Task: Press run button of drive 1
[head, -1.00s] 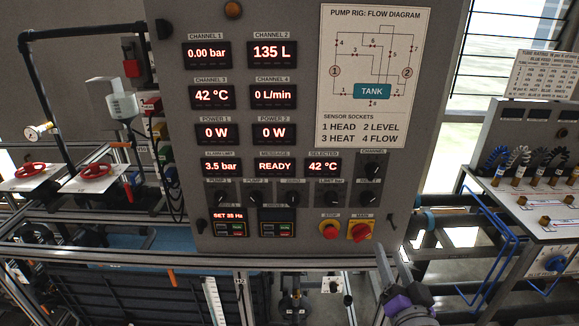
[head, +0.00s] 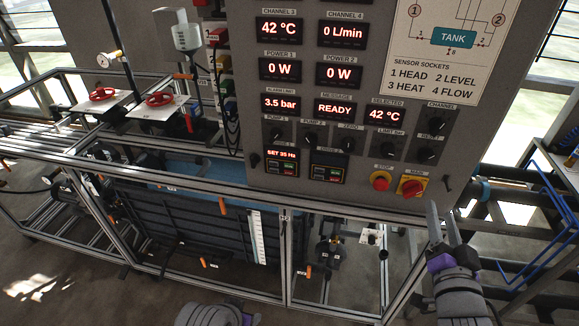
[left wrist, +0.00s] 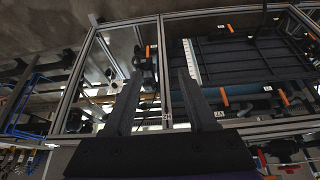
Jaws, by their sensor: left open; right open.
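Drive 1 (head: 281,162) is the left of two small black drive units low on the grey control panel (head: 257,115). Its display reads "SET 35 Hz", and small green and red buttons sit below it, too small to read. The second drive (head: 328,172) is to its right, its display dark. My right gripper (head: 443,212) is open and empty, below and right of the panel, well apart from drive 1. My left arm shows only at the bottom edge of the head view. In the left wrist view my left gripper (left wrist: 160,76) is open and empty, over the frame.
A red stop button (head: 380,181) and a red-yellow main switch (head: 411,187) sit right of the drives. Several black knobs are above them. An aluminium rail (head: 215,183) runs below the panel. Red valve wheels (head: 160,98) stand at the left.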

